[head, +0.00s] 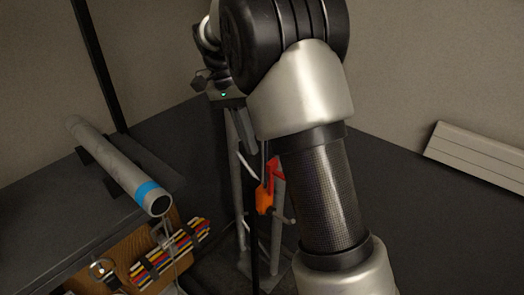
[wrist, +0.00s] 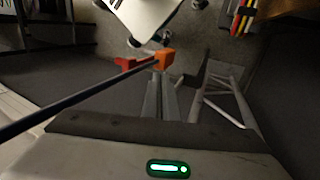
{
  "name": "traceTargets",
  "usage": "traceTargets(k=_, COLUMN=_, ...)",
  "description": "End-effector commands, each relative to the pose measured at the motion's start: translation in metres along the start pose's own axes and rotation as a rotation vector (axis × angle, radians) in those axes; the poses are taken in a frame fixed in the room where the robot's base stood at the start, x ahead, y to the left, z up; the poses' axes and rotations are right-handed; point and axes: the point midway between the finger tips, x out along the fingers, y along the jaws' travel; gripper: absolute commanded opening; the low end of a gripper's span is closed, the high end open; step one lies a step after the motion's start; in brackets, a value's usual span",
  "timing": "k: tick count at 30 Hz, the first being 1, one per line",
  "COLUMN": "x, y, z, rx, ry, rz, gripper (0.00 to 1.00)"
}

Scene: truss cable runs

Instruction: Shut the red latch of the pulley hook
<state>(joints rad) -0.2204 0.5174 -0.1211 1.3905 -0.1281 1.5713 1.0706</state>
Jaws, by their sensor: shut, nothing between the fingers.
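The pulley hook has an orange body (head: 264,200) and a red latch (head: 273,169), near the middle of the head view, left of my arm. The latch stands up from the orange part there. In the wrist view the orange body (wrist: 165,60) lies at upper centre, and the red latch (wrist: 130,63) sticks out to its left, partly behind a dark rod. My gripper (wrist: 160,80) is shut and empty, its tips just below the orange body in that view. I cannot tell whether they touch it. In the head view my arm partly hides the gripper.
A dark rod (wrist: 80,99) runs close beside the gripper to the hook. A grey truss (wrist: 222,95) stands nearby. A grey tube with a blue band (head: 147,189) lies on the left bench, above coloured cables (head: 170,252). A pale slatted panel (head: 475,153) is at right.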

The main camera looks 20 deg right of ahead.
Motion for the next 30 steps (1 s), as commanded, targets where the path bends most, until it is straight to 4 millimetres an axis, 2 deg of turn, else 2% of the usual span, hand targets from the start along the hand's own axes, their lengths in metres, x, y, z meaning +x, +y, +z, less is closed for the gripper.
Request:
traceTargets(k=1, x=0.008, y=0.003, z=0.0, rx=0.001, ry=-0.001, rz=0.001, gripper=0.0)
traceTargets(k=6, x=0.014, y=0.027, z=0.001, rx=-0.001, ry=-0.001, rz=-0.002, gripper=0.0)
traceTargets(k=10, x=0.018, y=0.035, z=0.0, rx=-0.001, ry=0.0, rz=-0.002, gripper=0.0)
traceTargets(k=30, x=0.017, y=0.035, z=-0.006, rx=0.0, ry=0.0, rz=-0.043, gripper=0.0)
